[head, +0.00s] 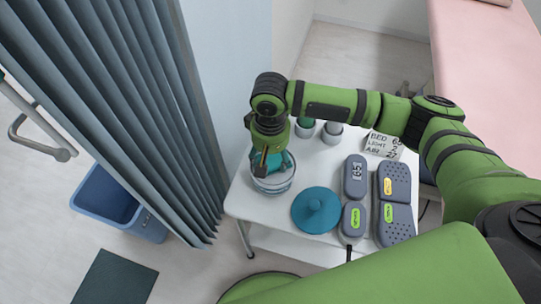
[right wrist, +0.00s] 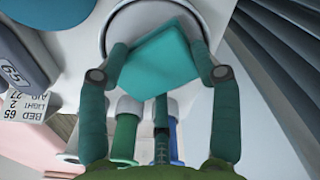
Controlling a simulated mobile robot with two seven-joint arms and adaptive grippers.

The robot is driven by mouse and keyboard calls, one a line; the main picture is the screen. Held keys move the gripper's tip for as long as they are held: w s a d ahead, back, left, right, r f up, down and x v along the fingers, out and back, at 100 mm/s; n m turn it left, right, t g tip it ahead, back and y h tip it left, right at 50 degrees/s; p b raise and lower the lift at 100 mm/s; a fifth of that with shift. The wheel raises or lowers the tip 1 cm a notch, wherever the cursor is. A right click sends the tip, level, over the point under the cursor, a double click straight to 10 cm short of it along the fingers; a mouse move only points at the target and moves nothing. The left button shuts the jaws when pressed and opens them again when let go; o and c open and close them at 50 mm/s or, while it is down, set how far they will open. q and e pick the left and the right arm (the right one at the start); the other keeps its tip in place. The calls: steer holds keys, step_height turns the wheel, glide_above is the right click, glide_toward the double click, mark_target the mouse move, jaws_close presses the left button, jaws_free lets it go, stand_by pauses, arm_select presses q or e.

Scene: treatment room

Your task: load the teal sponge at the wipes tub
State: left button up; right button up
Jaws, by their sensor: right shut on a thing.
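My right gripper (head: 264,162) points down at the mouth of the clear round wipes tub (head: 273,186) at the left end of the white trolley top. It is shut on the teal sponge (head: 284,163). In the right wrist view the sponge (right wrist: 160,58) is a tilted block between the two fingers (right wrist: 160,72), in front of the tub's pale round rim (right wrist: 112,22). I cannot tell how far the sponge is inside the tub. My left gripper is not in view.
The trolley (head: 262,211) also holds grey handsets (head: 393,190), a lettered card (head: 381,143) and small containers (head: 331,132) behind the gripper. A blue-grey curtain (head: 130,90) hangs close on the left. A blue bin (head: 118,212) stands on the floor.

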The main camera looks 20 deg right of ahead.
mark_target(271, 159)
steer(key=shift+f, duration=0.5)
stand_by(1.0)
steer(key=shift+s+f+p, duration=0.25)
steer(key=shift+p, duration=0.25)
stand_by(2.3)
steer(key=shift+r, duration=0.1)
steer(key=r+p, duration=0.3)
steer(key=p, duration=0.1)
steer(key=shift+w+r+p, duration=0.2)
steer(key=shift+r+p, duration=0.15)
steer(key=shift+p, duration=0.05)
step_height(271, 159, up, 4)
steer(key=p, duration=0.4)
steer(key=shift+f+p, duration=0.15)
steer(key=shift+p, duration=0.25)
